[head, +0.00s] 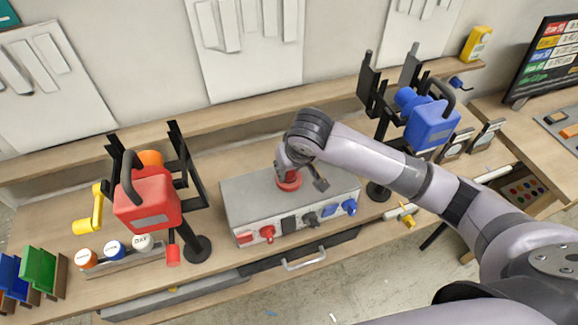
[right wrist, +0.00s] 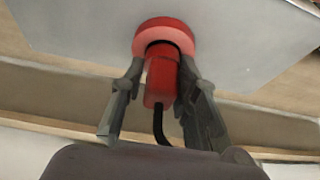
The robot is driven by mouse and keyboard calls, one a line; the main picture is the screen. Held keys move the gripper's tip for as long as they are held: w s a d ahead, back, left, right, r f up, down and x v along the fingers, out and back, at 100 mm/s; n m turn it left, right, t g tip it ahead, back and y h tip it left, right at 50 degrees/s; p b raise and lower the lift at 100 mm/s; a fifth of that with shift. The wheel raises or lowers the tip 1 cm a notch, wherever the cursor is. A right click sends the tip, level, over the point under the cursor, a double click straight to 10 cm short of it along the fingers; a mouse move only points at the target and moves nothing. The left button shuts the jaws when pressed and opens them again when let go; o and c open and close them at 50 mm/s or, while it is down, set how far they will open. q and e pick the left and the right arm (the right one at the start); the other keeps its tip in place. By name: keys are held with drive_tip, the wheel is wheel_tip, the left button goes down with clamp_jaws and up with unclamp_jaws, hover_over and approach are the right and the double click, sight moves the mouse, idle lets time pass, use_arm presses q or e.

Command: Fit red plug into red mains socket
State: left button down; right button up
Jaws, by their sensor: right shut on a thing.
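The red mains socket, a thick red ring (head: 289,184), sits on the top of a grey box (head: 245,205) at the middle of the bench. It also shows in the right wrist view (right wrist: 163,32). The red plug (right wrist: 160,78), with a black cable, is between the fingers of my right gripper (right wrist: 160,85), which is shut on it. The plug's front end meets the ring's dark opening, in line with it; I cannot tell how deep it sits. In the head view my right gripper (head: 290,168) hides the plug. My left gripper is not in view.
The box front carries a red switch (head: 267,233), a black switch (head: 310,219) and a blue switch (head: 349,207). A red device (head: 147,203) on a black stand is at the left, and a blue device (head: 432,125) at the right. The front bench edge holds a drawer handle (head: 305,262).

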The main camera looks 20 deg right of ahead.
drive_tip(key=shift+f, duration=0.35)
drive_tip(key=o, duration=1.2)
drive_tip(key=shift+f, duration=0.1)
drive_tip(key=v, duration=1.2)
